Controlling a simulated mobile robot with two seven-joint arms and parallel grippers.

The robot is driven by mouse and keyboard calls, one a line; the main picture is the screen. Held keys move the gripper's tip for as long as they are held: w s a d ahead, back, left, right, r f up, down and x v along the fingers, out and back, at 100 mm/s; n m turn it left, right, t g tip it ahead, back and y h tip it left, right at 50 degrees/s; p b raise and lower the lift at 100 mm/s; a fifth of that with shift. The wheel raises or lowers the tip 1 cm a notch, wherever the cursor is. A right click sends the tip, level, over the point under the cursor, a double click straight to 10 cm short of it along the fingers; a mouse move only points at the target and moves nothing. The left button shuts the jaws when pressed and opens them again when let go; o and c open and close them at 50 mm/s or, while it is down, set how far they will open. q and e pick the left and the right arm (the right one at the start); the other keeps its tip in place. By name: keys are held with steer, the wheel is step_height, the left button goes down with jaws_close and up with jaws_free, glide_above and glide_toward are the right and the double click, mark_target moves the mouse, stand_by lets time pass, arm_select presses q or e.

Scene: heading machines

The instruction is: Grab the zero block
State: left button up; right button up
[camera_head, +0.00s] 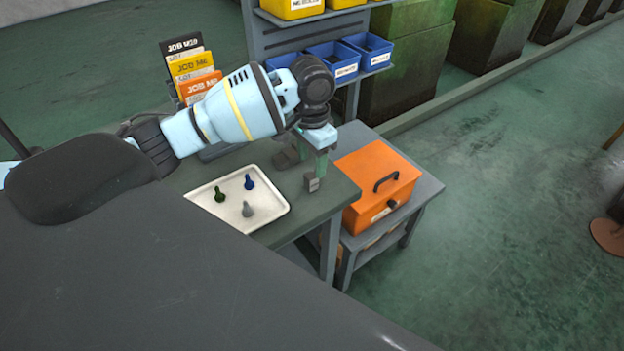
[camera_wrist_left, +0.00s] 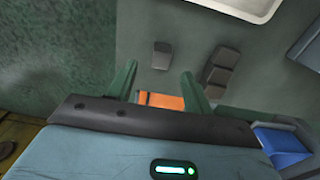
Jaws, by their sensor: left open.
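A small grey block (camera_head: 312,184) stands near the right edge of the grey bench; it also shows in the left wrist view (camera_wrist_left: 161,55), just beyond the fingertips. A darker stepped grey block (camera_head: 285,159) lies close by, partly behind my gripper, and shows to the right in the left wrist view (camera_wrist_left: 221,68). I see no marking on either that tells which is the zero block. My left gripper (camera_head: 314,158) points down over the bench beside the small block. Its green fingers (camera_wrist_left: 158,74) are apart with no block between them. My right gripper is out of view.
A white tray (camera_head: 274,213) with three small pegs lies left of the blocks. An orange box (camera_head: 378,180) stands on a lower table to the right. Blue bins (camera_head: 333,63) and job cards (camera_head: 194,66) stand behind. Open floor lies at right.

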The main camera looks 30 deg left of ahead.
mark_target(311, 176)
arm_select(q)
steer(key=shift+w+f, duration=0.15)
steer(key=shift+f, duration=0.5)
steer(key=shift+a+f, duration=0.15)
steer(key=shift+f, duration=2.4)
jaws_close()
